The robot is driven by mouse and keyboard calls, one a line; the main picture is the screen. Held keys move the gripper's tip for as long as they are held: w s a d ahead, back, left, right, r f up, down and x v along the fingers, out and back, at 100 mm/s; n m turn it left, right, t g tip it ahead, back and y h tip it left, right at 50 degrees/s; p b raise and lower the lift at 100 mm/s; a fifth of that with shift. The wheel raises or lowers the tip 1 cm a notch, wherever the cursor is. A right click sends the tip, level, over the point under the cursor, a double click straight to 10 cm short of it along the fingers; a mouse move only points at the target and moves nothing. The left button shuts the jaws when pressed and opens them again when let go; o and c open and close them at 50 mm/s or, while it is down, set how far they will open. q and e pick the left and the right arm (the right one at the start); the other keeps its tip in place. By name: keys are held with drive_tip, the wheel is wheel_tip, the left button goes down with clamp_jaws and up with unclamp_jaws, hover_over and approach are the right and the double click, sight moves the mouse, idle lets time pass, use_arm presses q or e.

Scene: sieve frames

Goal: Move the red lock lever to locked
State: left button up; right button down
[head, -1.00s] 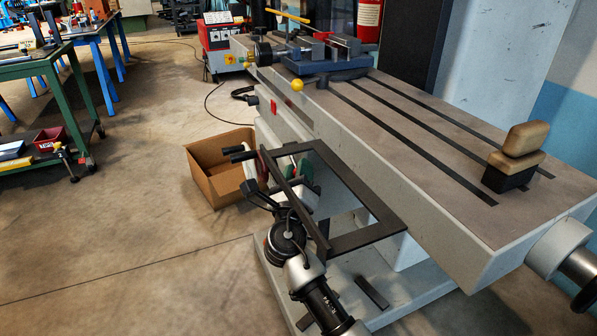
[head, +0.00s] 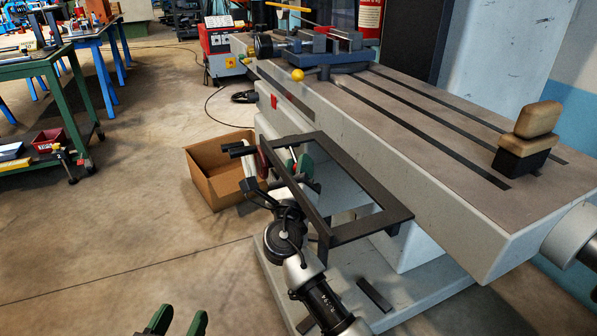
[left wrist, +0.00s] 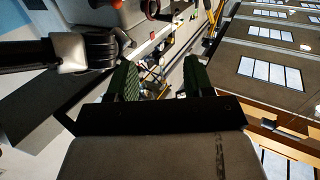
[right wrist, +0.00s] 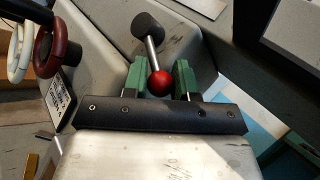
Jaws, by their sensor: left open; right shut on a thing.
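The lock lever shows in the right wrist view as a red ball knob (right wrist: 159,83) on a short metal rod. The rod leads up to a dark round hub (right wrist: 148,24) on the pale machine casting. My right gripper (right wrist: 160,80) has its green fingers on either side of the knob and is shut on it.
The dark open frame (head: 372,228) surrounds the view of my right gripper, below the machine table (head: 420,125). Cream and red handwheels (right wrist: 52,48) are left of the lever. A cardboard box (head: 215,185) stands on the floor.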

use_arm(q)
drive_tip(key=shift+d+r+t, duration=0.1)
drive_tip(key=shift+r+t, duration=0.3)
drive_tip(key=shift+r, duration=0.1)
use_arm(e)
drive_tip(key=c, duration=0.9)
unclamp_jaws()
drive_tip(key=shift+s+f, duration=0.15)
drive_tip(key=shift+s, duration=0.15)
use_arm(q)
drive_tip(key=f+g, duration=0.1)
drive_tip(key=s+a+f+g+p, duration=0.1)
drive_tip(key=f+g, duration=0.1)
drive_tip(key=f+g+y, duration=0.1)
drive_tip(key=f, duration=0.1)
drive_tip(key=shift+s+a+g+p, duration=0.15)
drive_tip(key=shift+s+g+p, duration=0.15)
use_arm(e)
drive_tip(key=v, duration=1)
